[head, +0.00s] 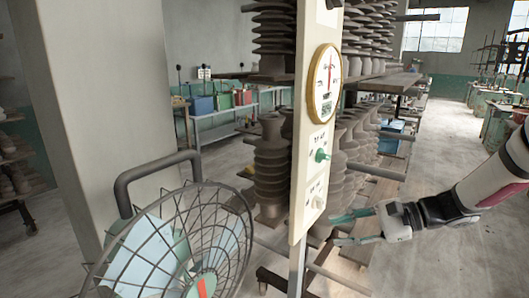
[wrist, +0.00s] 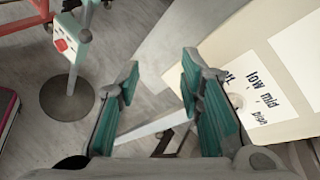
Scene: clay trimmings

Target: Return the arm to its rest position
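My gripper (head: 338,228) reaches in from the right in the head view, its green-padded fingers pointing left at the lower end of a cream control panel (head: 312,150). The fingers are spread, with nothing between them. In the wrist view my gripper (wrist: 161,72) also shows open and empty, with grey floor between the fingers. The panel (wrist: 265,85), with "low mid high" printing, lies at the right there, partly behind the right finger. I cannot tell whether the finger touches it. My pale arm runs up to the right edge in the head view.
The panel has a round dial (head: 325,85), a green knob (head: 321,156) and a white knob (head: 318,202). A wire-caged fan (head: 185,245) stands at lower left. Shelves of ribbed clay pieces (head: 272,165) stand behind the panel. A red-button post (wrist: 72,45) stands on the floor.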

